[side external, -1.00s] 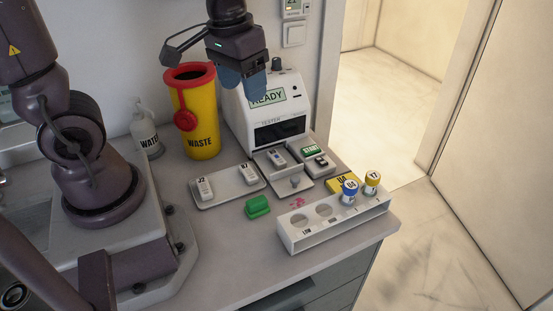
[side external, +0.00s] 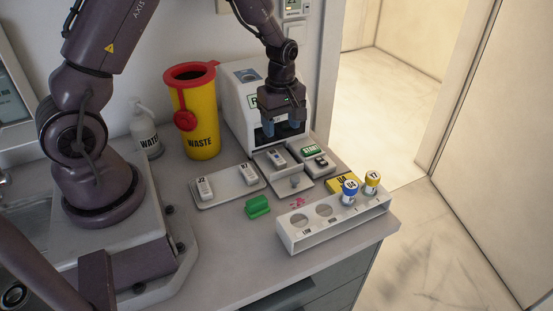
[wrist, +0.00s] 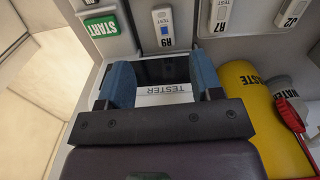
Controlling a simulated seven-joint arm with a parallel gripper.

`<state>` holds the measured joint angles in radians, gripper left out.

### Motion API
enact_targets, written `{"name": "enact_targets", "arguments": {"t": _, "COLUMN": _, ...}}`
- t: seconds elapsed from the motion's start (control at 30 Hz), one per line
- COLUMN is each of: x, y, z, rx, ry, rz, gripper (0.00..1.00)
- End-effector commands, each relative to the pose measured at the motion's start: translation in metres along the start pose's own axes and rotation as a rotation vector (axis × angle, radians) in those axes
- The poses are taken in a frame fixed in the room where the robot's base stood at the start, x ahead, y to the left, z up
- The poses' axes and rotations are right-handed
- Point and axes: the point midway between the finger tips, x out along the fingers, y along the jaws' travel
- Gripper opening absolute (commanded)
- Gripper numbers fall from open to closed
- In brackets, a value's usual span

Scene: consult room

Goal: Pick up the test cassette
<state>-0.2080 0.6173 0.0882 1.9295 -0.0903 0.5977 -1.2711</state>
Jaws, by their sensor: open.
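A white test cassette (side external: 277,157) lies on the tester's pulled-out tray (side external: 295,183). Two more cassettes, J2 (side external: 204,188) and R7 (side external: 248,174), lie apart on a grey tray (side external: 226,194) to the left. My gripper (side external: 281,130) is open and empty, pointing down in front of the tester. Its two blue fingers (wrist: 162,76) are above and a little behind the tester cassette, not touching it. The gripper hides part of the tester's front.
The white tester (side external: 240,95) stands right behind my gripper. A yellow waste bin (side external: 199,125) and a water bottle (side external: 146,135) stand left. A green START button (side external: 311,149), a green block (side external: 257,207) and a white vial rack (side external: 330,231) with two vials are nearby.

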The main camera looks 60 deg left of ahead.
Motion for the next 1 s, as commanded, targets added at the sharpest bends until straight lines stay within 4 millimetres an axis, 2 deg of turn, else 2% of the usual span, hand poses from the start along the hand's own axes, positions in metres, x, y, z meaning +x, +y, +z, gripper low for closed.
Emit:
{"name": "enact_targets", "arguments": {"t": 0.03, "x": 0.012, "y": -0.001, "z": 0.000, "rx": 0.001, "ry": -0.001, "rz": -0.007, "gripper": 0.60}}
{"name": "enact_targets", "arguments": {"t": 0.2, "x": 0.041, "y": -0.001, "z": 0.000, "rx": 0.003, "ry": -0.001, "rz": -0.004, "gripper": 0.60}}
{"name": "enact_targets", "arguments": {"t": 0.47, "x": 0.060, "y": -0.002, "z": 0.002, "rx": 0.004, "ry": -0.001, "rz": -0.003, "gripper": 0.60}}
{"name": "enact_targets", "arguments": {"t": 0.7, "x": 0.096, "y": -0.005, "z": 0.004, "rx": 0.003, "ry": -0.001, "rz": -0.003, "gripper": 0.60}}
{"name": "enact_targets", "arguments": {"t": 0.83, "x": 0.104, "y": -0.004, "z": 0.004, "rx": 0.005, "ry": -0.001, "rz": -0.001, "gripper": 0.60}}
{"name": "enact_targets", "arguments": {"t": 1.0, "x": 0.104, "y": -0.004, "z": 0.004, "rx": 0.005, "ry": 0.000, "rz": 0.000, "gripper": 0.60}}
